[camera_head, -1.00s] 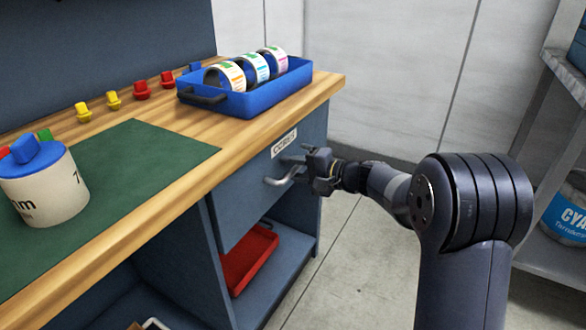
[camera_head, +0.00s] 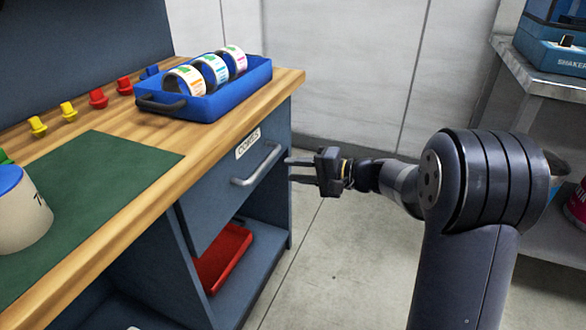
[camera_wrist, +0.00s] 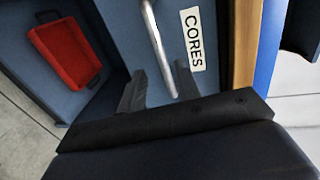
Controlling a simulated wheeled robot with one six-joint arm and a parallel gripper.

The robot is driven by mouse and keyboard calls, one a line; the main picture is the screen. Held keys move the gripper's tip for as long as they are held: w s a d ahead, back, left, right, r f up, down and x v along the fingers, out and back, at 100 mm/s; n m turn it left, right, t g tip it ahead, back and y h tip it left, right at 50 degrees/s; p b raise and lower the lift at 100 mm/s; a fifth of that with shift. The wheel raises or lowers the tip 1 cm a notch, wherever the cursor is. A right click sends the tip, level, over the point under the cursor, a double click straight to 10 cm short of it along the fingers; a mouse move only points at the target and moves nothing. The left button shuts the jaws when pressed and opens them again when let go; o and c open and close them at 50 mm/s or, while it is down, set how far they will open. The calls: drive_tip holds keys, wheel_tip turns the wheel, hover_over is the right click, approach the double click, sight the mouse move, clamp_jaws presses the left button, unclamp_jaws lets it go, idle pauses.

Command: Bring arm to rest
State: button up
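My gripper (camera_head: 303,170) is open and empty in the head view. It is to the right of the metal handle (camera_head: 255,166) of the drawer (camera_head: 228,190) labelled CORES (camera_head: 248,143), apart from it. The drawer looks shut. In the wrist view my open fingers (camera_wrist: 158,88) point toward the drawer front, with the handle (camera_wrist: 157,40) beyond them and the CORES label (camera_wrist: 193,38) to the right.
A blue tray (camera_head: 212,104) with several label rolls stands on the wooden bench top (camera_head: 160,133). A red tray (camera_head: 222,257) sits on the shelf below the drawer. A grey shelf (camera_head: 545,85) stands at right. The floor (camera_head: 335,245) between is clear.

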sight(264, 167)
drive_tip(key=shift+a, duration=0.1)
drive_tip(key=b+x, duration=0.2)
drive_tip(key=x, duration=0.8)
drive_tip(key=shift+a+f+b, duration=0.15)
drive_tip(key=shift+b, duration=0.2)
drive_tip(key=shift+w, duration=0.1)
drive_tip(key=shift+v, duration=0.8)
